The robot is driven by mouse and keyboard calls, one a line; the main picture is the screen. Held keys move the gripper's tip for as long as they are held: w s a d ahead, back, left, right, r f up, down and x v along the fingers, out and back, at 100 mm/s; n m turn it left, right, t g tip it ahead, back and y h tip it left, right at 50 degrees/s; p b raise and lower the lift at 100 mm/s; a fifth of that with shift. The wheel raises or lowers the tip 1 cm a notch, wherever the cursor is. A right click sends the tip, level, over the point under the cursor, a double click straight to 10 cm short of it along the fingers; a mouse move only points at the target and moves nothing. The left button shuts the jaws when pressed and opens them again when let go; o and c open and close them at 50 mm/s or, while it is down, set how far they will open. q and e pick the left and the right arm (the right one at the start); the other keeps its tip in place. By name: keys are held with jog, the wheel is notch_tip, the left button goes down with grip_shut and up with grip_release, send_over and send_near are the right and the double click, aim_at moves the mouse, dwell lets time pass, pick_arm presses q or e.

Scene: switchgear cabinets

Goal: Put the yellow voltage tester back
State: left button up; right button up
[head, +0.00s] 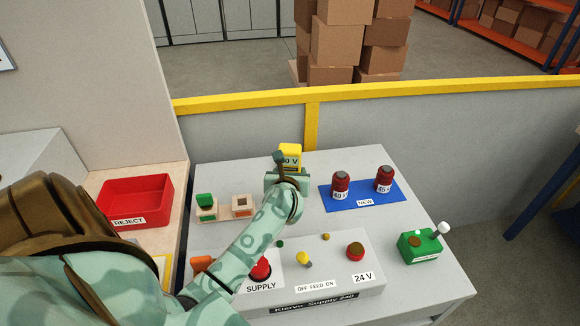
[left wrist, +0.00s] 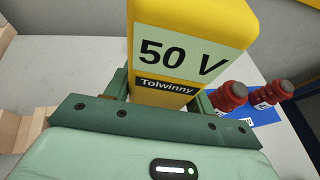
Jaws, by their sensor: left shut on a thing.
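The yellow voltage tester (head: 290,153) is upright in my left gripper (head: 287,172), over the back middle of the grey table. Its lower part is hidden behind the gripper in the head view. In the left wrist view the tester (left wrist: 185,18) shows a pale face reading "50 V" above a "Tolwinny" label. The left gripper's green fingers (left wrist: 160,92) are shut on its two sides. I cannot tell whether the tester touches the table. A yellow-edged item (head: 166,268) lies at the left, mostly covered by my arm. My right gripper is not in view.
A red REJECT tray (head: 136,196) stands at the left. Two wooden holders (head: 242,206), one with a green block, are left of the gripper. Red fuses stand on a blue NEW mat (head: 334,205) at right. The supply panel (head: 335,275) and green lever box (head: 418,247) are in front.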

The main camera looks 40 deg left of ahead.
pick_arm(q)
jog(key=o, duration=1.2)
jog(key=shift+o, duration=0.2)
jog(key=shift+s, duration=0.1)
jog(key=p+v, duration=0.1)
jog(key=v, duration=1.5)
jog(key=shift+d, duration=0.15)
jog(key=shift+f, duration=0.1)
